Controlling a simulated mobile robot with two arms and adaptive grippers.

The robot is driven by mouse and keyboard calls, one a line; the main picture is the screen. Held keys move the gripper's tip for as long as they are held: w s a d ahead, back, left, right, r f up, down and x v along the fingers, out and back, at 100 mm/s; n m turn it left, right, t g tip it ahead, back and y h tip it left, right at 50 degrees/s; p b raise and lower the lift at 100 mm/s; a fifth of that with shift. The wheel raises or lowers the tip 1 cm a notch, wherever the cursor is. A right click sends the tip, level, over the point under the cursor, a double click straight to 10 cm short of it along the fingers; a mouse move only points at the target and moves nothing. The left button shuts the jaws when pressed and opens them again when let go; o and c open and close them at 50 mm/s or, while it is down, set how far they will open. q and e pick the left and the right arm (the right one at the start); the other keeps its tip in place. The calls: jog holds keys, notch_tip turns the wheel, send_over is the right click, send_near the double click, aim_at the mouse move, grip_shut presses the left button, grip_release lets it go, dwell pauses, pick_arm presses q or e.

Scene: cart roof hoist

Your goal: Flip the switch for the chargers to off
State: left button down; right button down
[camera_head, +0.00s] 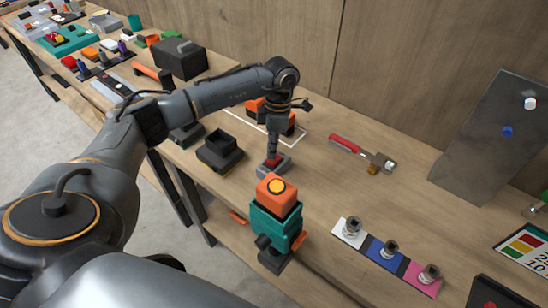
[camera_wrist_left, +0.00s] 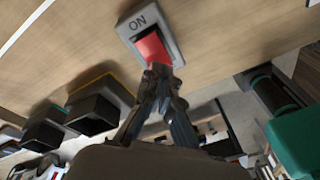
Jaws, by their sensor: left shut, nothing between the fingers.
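The switch (camera_head: 274,166) is a small grey box with a red rocker on the wooden bench. In the left wrist view the red rocker (camera_wrist_left: 152,47) sits in the grey housing, with the word ON printed at its upper end. My left gripper (camera_head: 272,153) points down at the switch from above. Its fingertips (camera_wrist_left: 159,72) are together, with nothing between them, at the lower end of the rocker, opposite the ON label. I cannot tell whether they touch it. A black charger-like box (camera_head: 220,152) stands to the left of the switch. My right gripper is not in view.
A teal tool with an orange block on top (camera_head: 276,205) stands close in front of the switch. A red-handled hammer (camera_head: 350,149) lies to the right. A white, blue and pink strip (camera_head: 385,255) holds metal pieces. A dark panel (camera_head: 490,140) leans at the wall.

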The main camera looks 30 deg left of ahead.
pick_arm(q)
jog(key=shift+s+f+b, duration=0.1)
jog(key=shift+f+b, duration=0.35)
jog(key=shift+f, duration=0.25)
jog(key=shift+s+f+b, duration=0.1)
jog(key=shift+f+b, duration=0.2)
jog(key=shift+f, duration=0.15)
jog(key=shift+r, duration=0.2)
dwell(0.3)
jog(key=shift+w+r+p, duration=0.2)
jog(key=shift+r+p, duration=0.4)
jog(key=shift+r, duration=0.5)
jog(key=shift+w+r+p, duration=0.15)
jog(key=shift+r+p, duration=0.45)
jog(key=shift+r, duration=0.55)
jog(key=shift+w+r+p, duration=0.2)
jog(key=shift+r+p, duration=0.4)
jog(key=shift+r, duration=0.5)
